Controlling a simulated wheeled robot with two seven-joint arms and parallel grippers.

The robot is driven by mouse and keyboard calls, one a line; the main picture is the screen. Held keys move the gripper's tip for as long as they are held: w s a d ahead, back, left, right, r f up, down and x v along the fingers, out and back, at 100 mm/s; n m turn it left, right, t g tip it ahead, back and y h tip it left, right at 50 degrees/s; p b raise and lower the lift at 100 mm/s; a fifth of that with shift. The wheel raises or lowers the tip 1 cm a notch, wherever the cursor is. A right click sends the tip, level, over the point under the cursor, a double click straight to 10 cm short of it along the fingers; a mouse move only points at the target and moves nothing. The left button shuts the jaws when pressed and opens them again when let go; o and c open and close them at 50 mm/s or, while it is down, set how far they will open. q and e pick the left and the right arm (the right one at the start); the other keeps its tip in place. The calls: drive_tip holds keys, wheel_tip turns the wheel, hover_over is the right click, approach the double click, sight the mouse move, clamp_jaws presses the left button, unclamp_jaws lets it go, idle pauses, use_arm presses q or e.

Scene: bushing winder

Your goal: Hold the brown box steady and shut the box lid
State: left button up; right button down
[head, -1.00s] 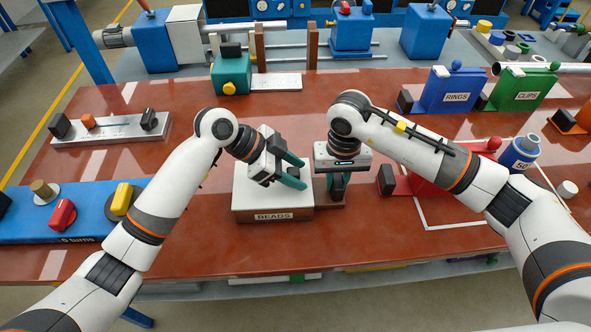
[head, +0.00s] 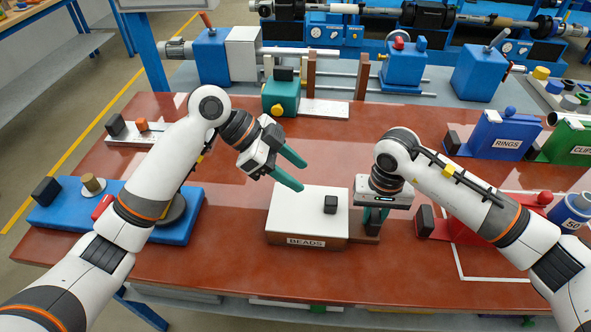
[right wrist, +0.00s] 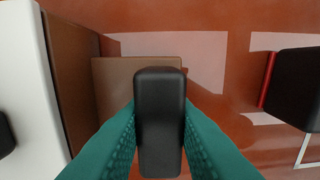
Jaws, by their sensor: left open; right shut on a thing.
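The brown box (head: 335,243) stands on the red-brown table with a BEADS label on its front. Its white lid (head: 295,212) lies flat over the top, with a black knob (head: 331,204) towards the right. My left gripper (head: 302,173) is open and empty, above and behind the lid, apart from the knob. My right gripper (head: 374,218) is shut on a black grip block (right wrist: 160,120) over the brown ledge (right wrist: 120,75) at the box's right side. The right wrist view shows the block between both teal fingers, with the lid's edge (right wrist: 30,80) at left.
A red holder (head: 460,222) with a black block stands right of my right gripper. The blue RINGS bin (head: 497,138) is at the back right. A blue tray (head: 185,222) lies left, partly behind my left arm. The table in front of the box is clear.

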drive_tip(key=c, duration=1.1)
unclamp_jaws()
